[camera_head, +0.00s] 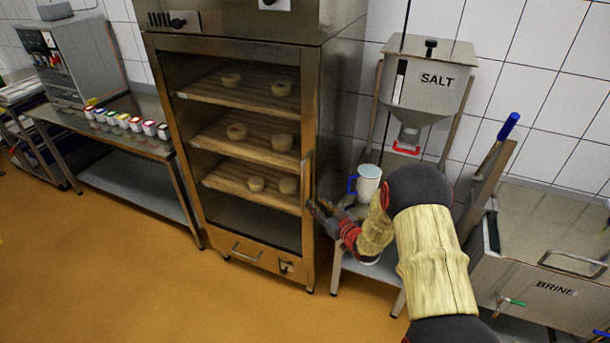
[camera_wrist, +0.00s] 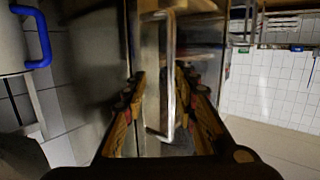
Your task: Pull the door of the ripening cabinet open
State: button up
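The ripening cabinet (camera_head: 338,110) is a tall steel unit, and its framed door (camera_head: 306,85) looks shut. The door's upright bar handle (camera_head: 307,175) is on its right edge; it also shows in the wrist view (camera_wrist: 171,75). My gripper (camera_head: 314,207) is at the lower part of the handle in the head view. In the wrist view my gripper (camera_wrist: 160,78) has its two fingers apart, one on each side of the handle. A gap shows between the fingers and the bar, so the gripper looks open. Contact with the handle cannot be told.
A small stand with a white jug (camera_head: 367,183) is right of the cabinet, below the salt hopper (camera_head: 428,85). The brine tank (camera_head: 550,285) is further right. A steel table (camera_head: 150,143) with several small cups is on the left. The orange floor (camera_head: 190,290) before the cabinet is clear.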

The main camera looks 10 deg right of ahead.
notch_tip(320, 180, up, 5)
jog(key=a+t+y, duration=0.2)
jog(key=x, duration=0.7)
jog(key=shift+w+d+b, duration=0.15)
jog(key=shift+w+b, duration=0.25)
jog(key=shift+b, duration=0.05)
jog(key=c, duration=0.3)
jog(key=c, duration=0.4)
grip_shut()
